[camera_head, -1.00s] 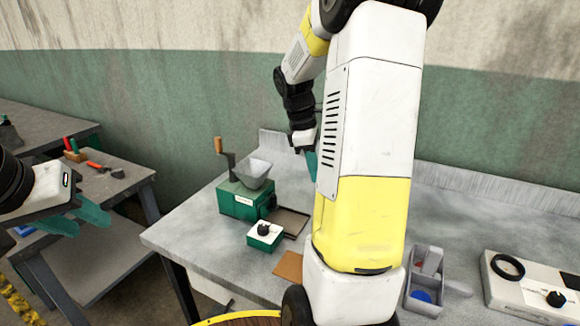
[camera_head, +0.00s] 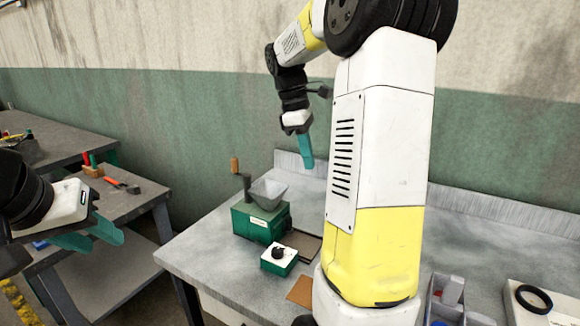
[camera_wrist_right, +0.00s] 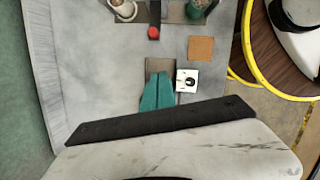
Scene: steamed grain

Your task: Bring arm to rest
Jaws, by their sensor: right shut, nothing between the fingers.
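My right arm (camera_head: 378,150) rises in front of the bench in the head view and bends back over it. Its right gripper (camera_head: 307,163) hangs fingers down in the air above the bench, right of the green hand mill (camera_head: 258,222). The teal fingers (camera_wrist_right: 157,92) lie together in the right wrist view, shut and empty. My left gripper (camera_head: 92,236) is at the left edge of the head view, with its teal fingers spread apart and nothing seen between them.
The grey bench (camera_head: 205,265) carries a small green box with a black knob (camera_head: 279,260), a brown square (camera_head: 301,291), a grey caddy (camera_head: 446,298) and a white device (camera_head: 560,308). A side table (camera_head: 120,215) with tools stands left.

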